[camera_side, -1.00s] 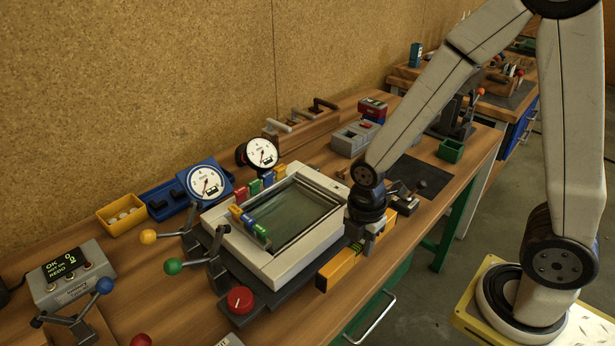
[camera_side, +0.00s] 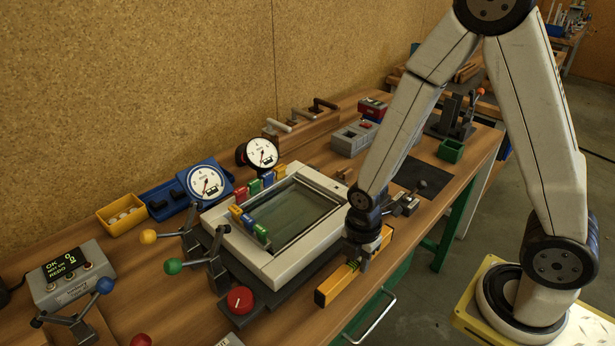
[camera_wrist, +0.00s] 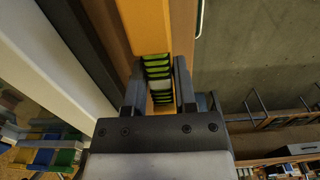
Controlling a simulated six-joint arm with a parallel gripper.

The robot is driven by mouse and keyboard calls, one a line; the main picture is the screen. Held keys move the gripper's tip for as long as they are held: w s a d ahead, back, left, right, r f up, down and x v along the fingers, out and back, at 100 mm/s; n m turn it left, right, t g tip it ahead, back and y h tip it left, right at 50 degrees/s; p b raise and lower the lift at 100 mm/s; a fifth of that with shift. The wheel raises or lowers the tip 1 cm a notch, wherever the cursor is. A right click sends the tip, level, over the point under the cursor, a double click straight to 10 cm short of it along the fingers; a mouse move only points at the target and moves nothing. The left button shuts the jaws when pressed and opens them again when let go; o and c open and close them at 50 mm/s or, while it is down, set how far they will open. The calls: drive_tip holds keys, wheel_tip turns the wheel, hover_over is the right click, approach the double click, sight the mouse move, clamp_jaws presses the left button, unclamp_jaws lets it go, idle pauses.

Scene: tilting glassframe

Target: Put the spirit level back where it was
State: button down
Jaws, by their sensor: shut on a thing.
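The spirit level is a long yellow-orange bar (camera_side: 334,287) at the front edge of the bench, beside the white glass frame (camera_side: 278,266). My gripper (camera_side: 357,265) is shut on it near its middle, from above. In the wrist view the two fingers of my gripper (camera_wrist: 160,88) stand on either side of the yellow level (camera_wrist: 150,28), with green and black bands between them. Whether the level touches the bench or hangs just above it I cannot tell.
The glass frame carries coloured clips and sits on a dark base. A red knob (camera_side: 240,300) and levers with green (camera_side: 173,267) and yellow balls stand to the left. Two dial gauges stand behind. A small block device (camera_side: 403,203) lies beyond my gripper.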

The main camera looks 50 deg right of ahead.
sight(356, 271)
drive_tip(key=shift+f, duration=0.25)
drive_tip(key=shift+f, duration=1.65)
drive_tip(key=shift+f, duration=0.1)
drive_tip(key=shift+c, duration=2)
unclamp_jaws()
drive_tip(key=shift+r, duration=6.1)
